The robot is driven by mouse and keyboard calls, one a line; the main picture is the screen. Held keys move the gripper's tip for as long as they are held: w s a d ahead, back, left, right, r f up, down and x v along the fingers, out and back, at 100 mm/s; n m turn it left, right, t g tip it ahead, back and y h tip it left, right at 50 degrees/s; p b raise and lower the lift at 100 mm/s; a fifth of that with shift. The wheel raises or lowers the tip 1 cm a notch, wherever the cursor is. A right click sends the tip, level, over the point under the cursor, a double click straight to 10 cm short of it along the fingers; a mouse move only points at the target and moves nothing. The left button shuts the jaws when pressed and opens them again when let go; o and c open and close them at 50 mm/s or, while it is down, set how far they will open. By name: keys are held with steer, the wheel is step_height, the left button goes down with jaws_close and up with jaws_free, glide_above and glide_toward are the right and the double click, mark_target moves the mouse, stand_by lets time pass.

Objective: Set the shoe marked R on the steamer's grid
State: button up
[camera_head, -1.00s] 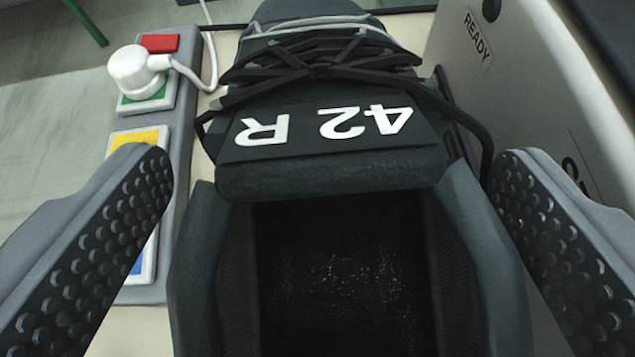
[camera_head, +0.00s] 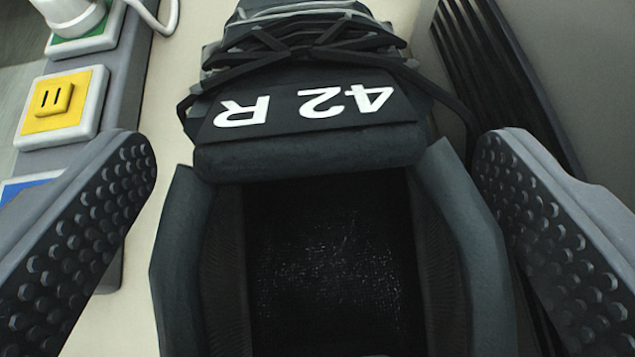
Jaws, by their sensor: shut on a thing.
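A dark grey shoe (camera_head: 318,160) fills the middle of the view, with black crossed laces and an open collar toward me. Its tongue carries a white "42 R" (camera_head: 305,106), upside down in the picture. My gripper (camera_head: 318,155) has one studded jaw on each side of the shoe and is shut on it around the collar. Small gaps seem to show beside the jaw tips, so the contact points are hidden. The shoe's sole is out of sight. A dark slatted part (camera_head: 500,70) lies to the right; I cannot tell whether it is the steamer's grid.
A grey panel (camera_head: 135,90) at left carries a white knob on a green plate (camera_head: 85,35), a yellow switch (camera_head: 60,105) and a blue one (camera_head: 25,185). A grey housing (camera_head: 580,90) stands close on the right.

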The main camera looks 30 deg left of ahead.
steer(key=o, duration=1.8)
steer(key=shift+o, duration=0.2)
steer(key=b+v, duration=0.2)
steer(key=v, duration=1.1)
steer(key=shift+s+d+r, duration=0.1)
steer(key=shift+s+r, duration=0.05)
steer(key=shift+s, duration=0.2)
